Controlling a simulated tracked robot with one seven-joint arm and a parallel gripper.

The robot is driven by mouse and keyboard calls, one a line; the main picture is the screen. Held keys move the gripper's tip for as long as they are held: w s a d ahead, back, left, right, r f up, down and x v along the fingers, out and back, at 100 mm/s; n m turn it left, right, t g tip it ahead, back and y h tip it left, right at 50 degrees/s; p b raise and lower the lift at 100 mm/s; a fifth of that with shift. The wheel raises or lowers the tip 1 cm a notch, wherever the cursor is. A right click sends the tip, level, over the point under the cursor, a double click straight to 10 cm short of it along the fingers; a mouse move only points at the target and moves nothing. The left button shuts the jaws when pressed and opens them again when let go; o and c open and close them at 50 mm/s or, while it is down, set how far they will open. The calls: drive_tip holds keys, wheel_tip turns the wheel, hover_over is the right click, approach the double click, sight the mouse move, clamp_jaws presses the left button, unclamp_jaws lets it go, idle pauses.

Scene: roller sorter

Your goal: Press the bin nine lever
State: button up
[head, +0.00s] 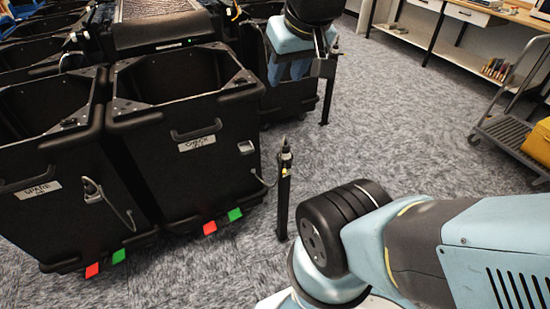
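Two large black bins stand side by side at the left, a right one (183,150) and a left one (62,205). Each has a handwritten white label, too small to read surely; no number nine is legible. Red tabs (210,228) and green tabs (235,214) sit at the foot of the bins. No lever can be told for certain as bin nine's. A short black post (284,195) with a pointed top stands right of the right bin. My gripper (324,64) is at the top centre, above and beyond this post, seen partly; its finger opening is unclear.
A second post (329,92) stands farther back, beside another black bin (287,100). A trolley with a yellow box (538,142) is at the right edge. A workbench (480,12) is at the back right. Grey carpet (410,130) between is clear.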

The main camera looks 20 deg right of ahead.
drive_tip(key=shift+w, duration=0.35)
drive_tip(key=shift+c, duration=1.4)
drive_tip(key=w+f+n+g, duration=0.1)
drive_tip(key=w, duration=0.2)
drive_tip(key=w+f+g+h, duration=0.1)
drive_tip(key=w+f, duration=0.1)
drive_tip(key=w, duration=0.1)
drive_tip(key=w+d+f+n+g, duration=0.1)
drive_tip(key=w, duration=0.3)
drive_tip(key=shift+w+f+n+h, duration=0.1)
drive_tip(key=shift+f+n+h, duration=0.2)
drive_tip(key=shift+f, duration=0.05)
clamp_jaws()
drive_tip(key=w+f+n+g+h, duration=0.2)
drive_tip(key=w+f+n+g, duration=0.1)
drive_tip(key=w+f, duration=0.7)
drive_tip(key=w+f+n+g+h, duration=0.1)
drive_tip(key=w+f+n, duration=0.2)
drive_tip(key=f, duration=1)
drive_tip(key=w+a+f+n+g+h, duration=0.1)
drive_tip(key=w+f+n+g+h, duration=0.1)
drive_tip(key=f, duration=1.2)
drive_tip(key=w+n, duration=0.1)
drive_tip(key=w, duration=0.1)
drive_tip(key=shift+w, duration=0.35)
drive_tip(key=shift+f, duration=0.1)
